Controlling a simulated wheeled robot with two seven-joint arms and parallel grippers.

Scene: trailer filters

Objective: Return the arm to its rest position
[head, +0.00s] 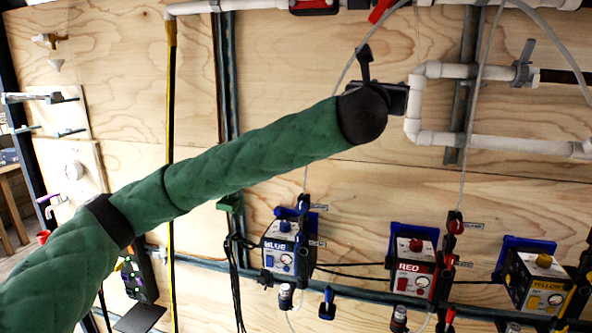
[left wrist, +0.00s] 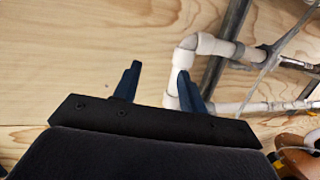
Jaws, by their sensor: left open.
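My left arm, in a green padded sleeve, comes in from the left and reaches up to the right across the head view. Its dark left gripper (head: 380,84) is partly hidden by the wrist, in front of the plywood wall near the white pipe loop (head: 425,137). In the left wrist view, the left gripper (left wrist: 158,84) has its two blue-grey fingers apart with nothing held between them. Beyond them are bare plywood and white pipe (left wrist: 240,107); the right finger overlaps the pipe in the picture. My right gripper is not in view.
Pump boxes labelled BLUE (head: 279,254), RED (head: 410,268) and YELLOW (head: 537,284) hang along a low rail. Thin hoses run down the wall. A vertical yellow-edged strip (head: 171,230) passes behind the arm. Bare plywood (head: 110,115) lies above the arm at left.

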